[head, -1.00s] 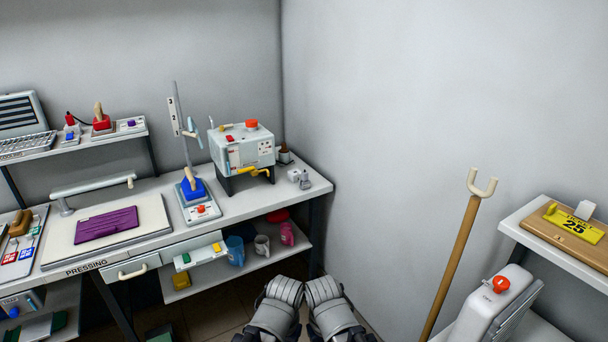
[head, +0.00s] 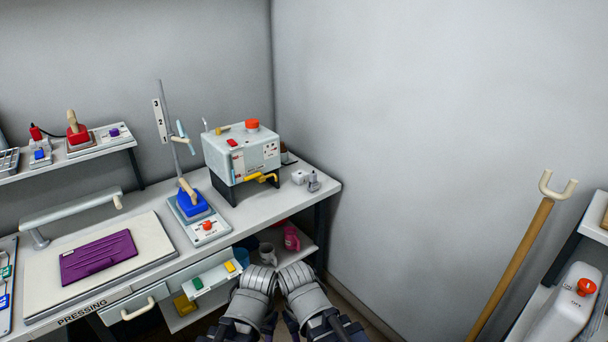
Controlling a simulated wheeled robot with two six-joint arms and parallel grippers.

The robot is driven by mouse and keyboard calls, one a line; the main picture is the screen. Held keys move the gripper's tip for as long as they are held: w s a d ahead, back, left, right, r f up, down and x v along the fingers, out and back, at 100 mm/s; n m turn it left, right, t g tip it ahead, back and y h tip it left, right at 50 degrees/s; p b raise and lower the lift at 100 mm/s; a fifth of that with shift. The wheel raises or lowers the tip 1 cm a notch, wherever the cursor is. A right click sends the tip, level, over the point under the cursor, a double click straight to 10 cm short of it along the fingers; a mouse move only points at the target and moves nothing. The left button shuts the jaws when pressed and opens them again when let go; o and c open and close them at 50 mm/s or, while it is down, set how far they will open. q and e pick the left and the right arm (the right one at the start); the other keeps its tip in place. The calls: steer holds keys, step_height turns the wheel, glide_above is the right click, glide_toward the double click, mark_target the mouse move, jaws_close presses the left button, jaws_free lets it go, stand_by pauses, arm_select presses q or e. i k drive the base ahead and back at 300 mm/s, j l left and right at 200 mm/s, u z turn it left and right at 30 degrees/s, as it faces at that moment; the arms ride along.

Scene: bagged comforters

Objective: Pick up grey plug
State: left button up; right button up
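A small grey plug (head: 313,182) sits on the tabletop near its right end, beside a small whitish block (head: 299,177) and right of the grey machine. My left gripper (head: 262,280) and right gripper (head: 295,278) are close together at the bottom centre, in front of the table and well short of the plug. Their fingers point away from the camera, and I cannot make out whether they are open or shut.
The grey machine (head: 243,154) with a red button and yellow handle stands left of the plug. A blue iron (head: 194,202) on its stand is further left. A purple folder (head: 98,258) lies on the pressing board. Mugs sit on the lower shelf. A forked pole (head: 510,270) leans at right.

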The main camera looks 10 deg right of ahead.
mark_target(313, 176)
steer(key=i, duration=0.7)
steer(key=i+l+z, duration=0.1)
steer(key=i+l, duration=0.4)
steer(key=i, duration=0.45)
